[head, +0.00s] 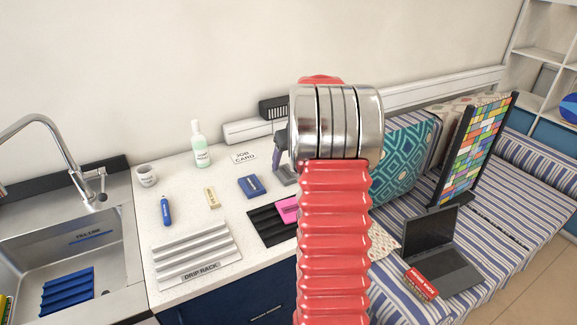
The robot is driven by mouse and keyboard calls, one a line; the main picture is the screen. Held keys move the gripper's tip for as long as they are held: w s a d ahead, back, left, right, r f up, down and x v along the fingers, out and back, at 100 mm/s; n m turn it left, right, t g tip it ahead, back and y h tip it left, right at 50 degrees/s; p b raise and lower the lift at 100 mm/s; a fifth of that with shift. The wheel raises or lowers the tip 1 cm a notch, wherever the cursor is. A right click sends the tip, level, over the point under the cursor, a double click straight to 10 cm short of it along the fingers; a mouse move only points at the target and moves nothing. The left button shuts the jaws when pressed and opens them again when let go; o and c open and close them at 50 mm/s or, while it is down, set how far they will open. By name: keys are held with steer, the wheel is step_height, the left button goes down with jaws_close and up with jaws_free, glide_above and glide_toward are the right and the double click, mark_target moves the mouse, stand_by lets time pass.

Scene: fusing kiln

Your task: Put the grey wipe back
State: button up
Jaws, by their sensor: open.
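I see no grey wipe that I can make out in the head view. My red ribbed arm with its silver joint stands upright across the middle and hides part of the counter and bench behind it. My gripper does not show. A dark ridged rack (266,225) on the counter has a pink piece (287,209) on it, and my arm cuts off its right side. A white ridged drip rack (192,254) at the counter's front looks empty.
A sink (112,262) is left. A laptop (432,250) and red box (421,284) lie on the striped bench.

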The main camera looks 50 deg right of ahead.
steer(key=v, duration=0.7)
steer(key=shift+r, duration=0.25)
steer(key=shift+s+a, duration=0.1)
steer(key=shift+a, duration=0.1)
steer(key=s+a+r+n, duration=0.1)
steer(key=s+a+r, duration=0.1)
steer(key=a, duration=0.7)
steer(key=s+a+r, duration=0.1)
steer(key=a+r, duration=0.2)
steer(key=a, duration=0.7)
steer(key=s+a+r+n, duration=0.1)
steer(key=s+a+r, duration=0.1)
steer(key=a, duration=0.7)
steer(key=s+a+f+n+t+y, duration=0.1)
steer(key=s+a+f, duration=0.3)
steer(key=s+a, duration=1.1)
steer(key=shift+s+a+n, duration=0.3)
steer(key=shift+a, duration=0.4)
